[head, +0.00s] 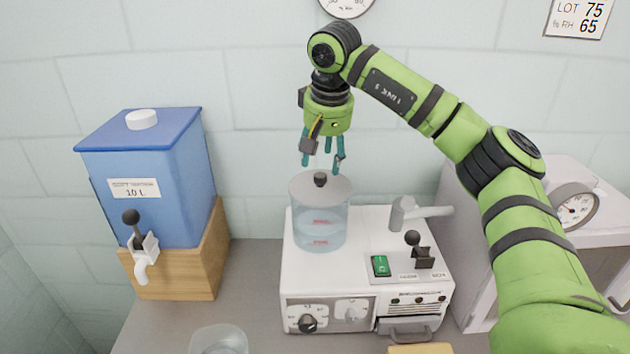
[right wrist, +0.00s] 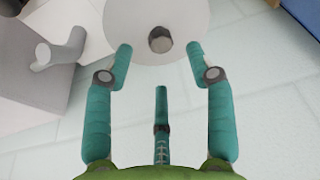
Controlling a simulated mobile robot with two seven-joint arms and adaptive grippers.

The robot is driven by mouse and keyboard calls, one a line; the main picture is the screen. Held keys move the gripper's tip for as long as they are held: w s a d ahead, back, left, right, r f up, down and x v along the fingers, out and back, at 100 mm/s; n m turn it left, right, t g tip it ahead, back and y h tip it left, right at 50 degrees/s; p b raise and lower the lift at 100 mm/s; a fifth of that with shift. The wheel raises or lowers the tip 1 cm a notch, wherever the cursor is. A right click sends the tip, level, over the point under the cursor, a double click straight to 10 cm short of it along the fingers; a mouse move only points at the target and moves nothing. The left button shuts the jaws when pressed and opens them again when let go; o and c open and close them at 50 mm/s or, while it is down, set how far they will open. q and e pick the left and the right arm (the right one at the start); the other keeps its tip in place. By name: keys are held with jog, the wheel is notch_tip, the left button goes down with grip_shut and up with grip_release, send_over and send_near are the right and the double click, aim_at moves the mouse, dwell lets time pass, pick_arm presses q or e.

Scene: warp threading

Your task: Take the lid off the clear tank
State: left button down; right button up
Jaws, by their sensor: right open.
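The clear tank (head: 321,226) stands on top of a white machine and looks partly filled with liquid. Its round grey lid (head: 303,188) lies on the rim, with a dark knob (head: 320,180) at the centre. My right gripper (head: 323,162) hangs just above the lid, fingers pointing down, open and empty. In the right wrist view the lid (right wrist: 185,22) and its knob (right wrist: 160,40) lie ahead of the spread teal fingers (right wrist: 160,60), and the knob lines up between the two outer ones. The fingers look apart from the knob. My left gripper is not in view.
The white machine (head: 300,270) carries a grey spout-like handle (head: 418,211), a black lever (head: 415,245) and a green switch (head: 381,265) right of the tank. A blue water container (head: 150,190) stands on a wooden block at left. A clear cup (head: 218,340) stands at the front.

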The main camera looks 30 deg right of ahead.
aim_at(320, 175)
jog(key=p+x, duration=0.2)
jog(key=x, duration=0.1)
jog(key=shift+s+f, duration=0.1)
jog(key=shift+f, duration=0.05)
jog(key=shift+x, duration=0.8)
jog(key=c, duration=0.5)
jog(key=shift+a, duration=0.1)
grip_shut()
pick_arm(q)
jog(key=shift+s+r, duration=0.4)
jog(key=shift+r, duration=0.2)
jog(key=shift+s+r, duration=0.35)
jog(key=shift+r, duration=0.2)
